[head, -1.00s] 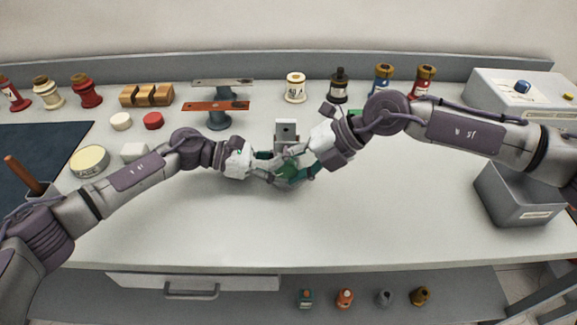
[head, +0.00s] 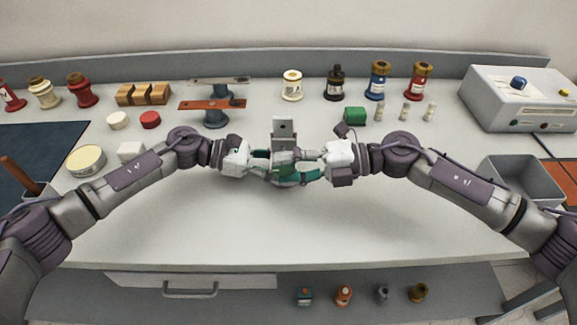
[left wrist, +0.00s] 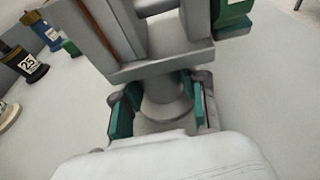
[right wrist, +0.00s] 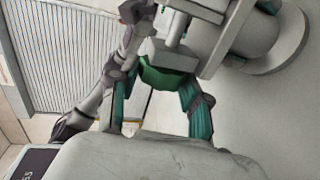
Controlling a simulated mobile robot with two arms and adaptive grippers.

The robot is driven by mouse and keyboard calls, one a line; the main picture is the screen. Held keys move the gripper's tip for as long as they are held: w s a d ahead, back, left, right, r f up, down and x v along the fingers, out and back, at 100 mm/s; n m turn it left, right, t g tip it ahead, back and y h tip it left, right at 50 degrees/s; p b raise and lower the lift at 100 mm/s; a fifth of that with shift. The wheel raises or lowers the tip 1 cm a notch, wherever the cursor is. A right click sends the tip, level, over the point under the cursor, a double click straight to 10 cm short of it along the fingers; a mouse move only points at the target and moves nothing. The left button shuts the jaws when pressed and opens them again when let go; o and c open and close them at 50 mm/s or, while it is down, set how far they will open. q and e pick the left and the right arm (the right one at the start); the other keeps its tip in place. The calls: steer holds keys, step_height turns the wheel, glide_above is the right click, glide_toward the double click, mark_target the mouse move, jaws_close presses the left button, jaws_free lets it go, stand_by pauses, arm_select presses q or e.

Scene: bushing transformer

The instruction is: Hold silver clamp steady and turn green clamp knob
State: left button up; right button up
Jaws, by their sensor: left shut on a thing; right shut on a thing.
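The silver clamp (head: 284,134) stands upright on the bench between my two grippers. In the left wrist view its round grey stem (left wrist: 165,98) sits between the fingers of my left gripper (head: 261,161), which is shut on it below the jaws. The green clamp knob (right wrist: 167,79) shows in the right wrist view on the clamp's side. My right gripper (head: 309,165) comes in from the right, about level, and is shut on the knob. In the head view the fingers largely hide the knob.
A green block (head: 355,116) and several small pale cylinders stand behind my right arm. A grey open bin (head: 523,183) and a control box (head: 520,97) are at the right. Jars line the back. The front of the bench is clear.

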stand_by(0.3)
steer(key=o, duration=1.2)
steer(key=shift+c, duration=0.2)
steer(key=shift+d, duration=0.1)
steer(key=d+r, duration=0.2)
steer(key=d, duration=0.9)
steer(key=shift+s+d+r, duration=0.15)
steer(key=shift+s+d, duration=0.05)
steer(key=shift+d, duration=0.1)
arm_select(q)
steer(key=o, duration=0.9)
steer(key=shift+o, duration=0.2)
